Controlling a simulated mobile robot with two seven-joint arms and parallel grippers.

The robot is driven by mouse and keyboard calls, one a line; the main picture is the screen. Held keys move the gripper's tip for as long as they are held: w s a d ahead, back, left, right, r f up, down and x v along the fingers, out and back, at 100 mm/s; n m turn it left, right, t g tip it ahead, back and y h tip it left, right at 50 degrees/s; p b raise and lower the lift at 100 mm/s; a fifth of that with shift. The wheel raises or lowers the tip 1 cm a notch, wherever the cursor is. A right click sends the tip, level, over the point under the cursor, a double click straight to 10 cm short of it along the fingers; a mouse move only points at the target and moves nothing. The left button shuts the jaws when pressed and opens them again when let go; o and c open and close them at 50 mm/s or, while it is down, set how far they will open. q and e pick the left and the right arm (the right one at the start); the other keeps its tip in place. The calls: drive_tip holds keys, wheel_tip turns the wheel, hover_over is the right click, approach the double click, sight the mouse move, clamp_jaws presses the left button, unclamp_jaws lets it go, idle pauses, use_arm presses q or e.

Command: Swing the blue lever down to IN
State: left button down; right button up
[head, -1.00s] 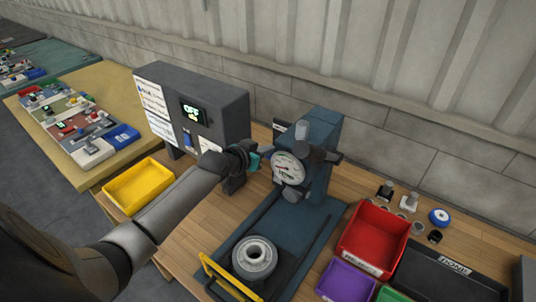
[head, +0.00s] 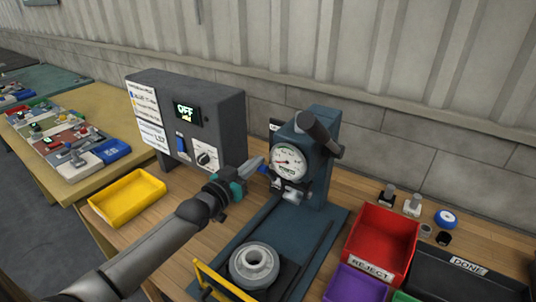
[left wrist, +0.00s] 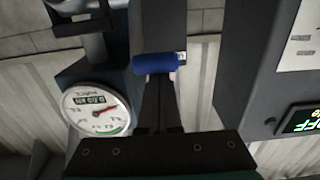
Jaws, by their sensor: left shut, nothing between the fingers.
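The blue lever's grip (left wrist: 155,63) lies crosswise at the fingertips in the left wrist view. In the head view only a small blue part of the lever (head: 263,169) shows beside the gauge, partly hidden by my fingers. My left gripper (head: 257,163) is shut with nothing between its fingers. In the left wrist view its closed fingers (left wrist: 158,85) point at the blue grip; whether they touch it I cannot tell. No IN mark is readable. My right gripper is not in view.
The dark blue press (head: 318,180) carries a round gauge (head: 289,162). A grey control box (head: 225,115) reading OFF stands left of it. A yellow tray (head: 127,198) and a red REJECT bin (head: 382,240) are on the bench. A grey ring part (head: 254,262) sits in front.

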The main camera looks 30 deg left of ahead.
use_arm(q)
drive_tip(key=shift+s+a+f+t+h+b, duration=0.15)
drive_tip(key=shift+s+f+t+h+b, duration=0.15)
drive_tip(key=shift+s+f+t+b, duration=1.35)
drive_tip(key=shift+f+g+b, duration=0.15)
drive_tip(key=shift+g+b, duration=0.2)
drive_tip(key=shift+b, duration=0.15)
wheel_tip(320, 180, up, 20)
drive_tip(key=p, duration=0.5)
drive_tip(key=s+f+g+p, duration=0.5)
drive_tip(key=s+f+g, duration=0.2)
drive_tip(key=s+f, duration=0.25)
drive_tip(key=w+f+b, duration=0.2)
drive_tip(key=w+f, duration=0.6)
drive_tip(key=w, duration=0.1)
drive_tip(key=shift+w+f+y, duration=0.15)
drive_tip(key=shift+f+y, duration=0.1)
drive_tip(key=shift+y, duration=0.15)
